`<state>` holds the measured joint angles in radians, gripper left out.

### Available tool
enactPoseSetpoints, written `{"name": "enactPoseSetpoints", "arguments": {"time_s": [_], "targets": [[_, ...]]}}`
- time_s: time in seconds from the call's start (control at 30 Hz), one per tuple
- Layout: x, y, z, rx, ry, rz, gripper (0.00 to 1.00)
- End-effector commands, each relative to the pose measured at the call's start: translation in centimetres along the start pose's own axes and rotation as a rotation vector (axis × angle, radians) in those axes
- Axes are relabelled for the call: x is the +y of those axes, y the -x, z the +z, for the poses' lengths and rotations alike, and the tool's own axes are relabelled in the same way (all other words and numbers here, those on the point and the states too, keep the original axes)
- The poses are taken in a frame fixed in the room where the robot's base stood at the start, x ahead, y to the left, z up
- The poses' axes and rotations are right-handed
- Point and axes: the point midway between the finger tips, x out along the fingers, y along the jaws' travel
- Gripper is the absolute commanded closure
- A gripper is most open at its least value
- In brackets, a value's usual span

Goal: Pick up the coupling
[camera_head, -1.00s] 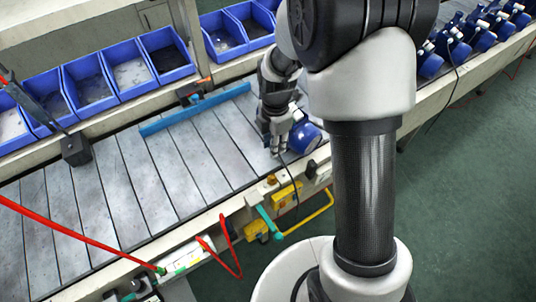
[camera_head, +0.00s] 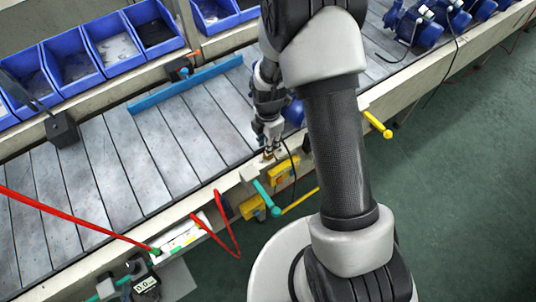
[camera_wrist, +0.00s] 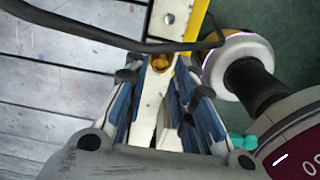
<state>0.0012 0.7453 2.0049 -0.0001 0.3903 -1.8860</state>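A small brass fitting, which looks like the coupling (camera_wrist: 160,62), sits on the pale front rail of the conveyor. In the head view the coupling (camera_head: 268,155) is a tiny brass spot just below my gripper (camera_head: 268,144). In the wrist view my gripper (camera_wrist: 158,82) is open, with its blue-padded fingers apart and pale rail showing between them. The coupling lies just beyond the fingertips, roughly centred between them. I see no contact with it.
A black cable (camera_wrist: 120,38) crosses beside the coupling in the wrist view. A blue pump (camera_head: 293,110) stands behind my gripper. The slatted belt (camera_head: 130,165) is clear at left.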

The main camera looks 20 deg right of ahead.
Motion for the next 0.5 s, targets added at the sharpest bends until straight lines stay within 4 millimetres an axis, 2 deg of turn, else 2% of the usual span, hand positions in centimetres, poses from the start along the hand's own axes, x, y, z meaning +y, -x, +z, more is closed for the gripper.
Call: {"name": "enactPoseSetpoints", "arguments": {"time_s": [0.03,0.2,0.43,0.5], "targets": [[-0.2,-1.3,-0.1,0.001,0.001,-0.004,0.76],[-0.1,-3.5,-0.2,0.001,0.000,-0.002,0.76],[-0.1,-3.5,-0.1,0.000,0.000,0.001,0.76],[-0.1,-3.5,-0.1,0.000,0.000,0.001,0.80]]}}
